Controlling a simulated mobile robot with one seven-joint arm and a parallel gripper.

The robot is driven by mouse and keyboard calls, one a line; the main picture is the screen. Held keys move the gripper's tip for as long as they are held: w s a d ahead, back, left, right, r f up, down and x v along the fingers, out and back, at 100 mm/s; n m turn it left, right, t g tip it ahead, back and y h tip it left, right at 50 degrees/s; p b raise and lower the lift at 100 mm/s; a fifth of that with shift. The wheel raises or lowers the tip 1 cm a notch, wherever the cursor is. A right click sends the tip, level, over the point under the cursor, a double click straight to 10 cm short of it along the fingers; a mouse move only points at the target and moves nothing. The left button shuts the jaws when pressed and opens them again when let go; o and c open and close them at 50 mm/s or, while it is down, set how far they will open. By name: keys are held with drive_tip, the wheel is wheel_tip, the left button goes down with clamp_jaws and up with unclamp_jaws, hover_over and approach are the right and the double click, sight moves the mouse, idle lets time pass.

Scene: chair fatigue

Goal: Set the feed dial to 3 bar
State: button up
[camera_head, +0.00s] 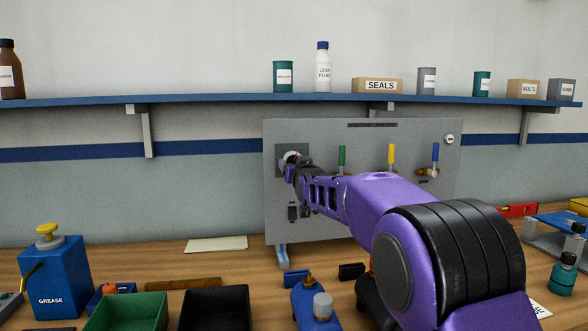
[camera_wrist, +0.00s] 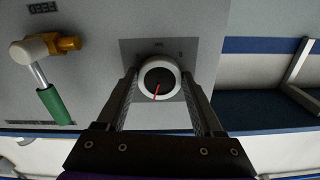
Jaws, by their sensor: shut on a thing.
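The feed dial (camera_wrist: 159,77) shows in the wrist view as a round knob with a white rim, a dark face and a red pointer line. The pointer runs from the knob's middle toward the lower edge of the picture. The dial sits on a dark square plate on the grey panel (camera_head: 355,140); the scale markings are too small to read. My gripper (camera_wrist: 160,80) has one finger on each side of the knob and is shut on it. In the head view my gripper (camera_head: 292,165) reaches the panel's upper left, where it partly hides the dial (camera_head: 291,156).
Valves with green (camera_head: 342,156), yellow (camera_head: 391,154) and blue (camera_head: 435,153) handles stand right of the dial. A shelf (camera_head: 200,101) with bottles, cans and boxes runs above the panel. Bins (camera_head: 128,312), a grease can (camera_head: 55,275) and tools crowd the bench front.

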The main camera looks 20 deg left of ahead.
drive_tip(key=shift+n, duration=1.6)
drive_tip(key=shift+d, duration=0.1)
drive_tip(key=o, duration=1.4)
drive_tip(key=v, duration=1.7)
drive_tip(key=shift+s+d, duration=0.1)
drive_tip(key=shift+d, duration=0.1)
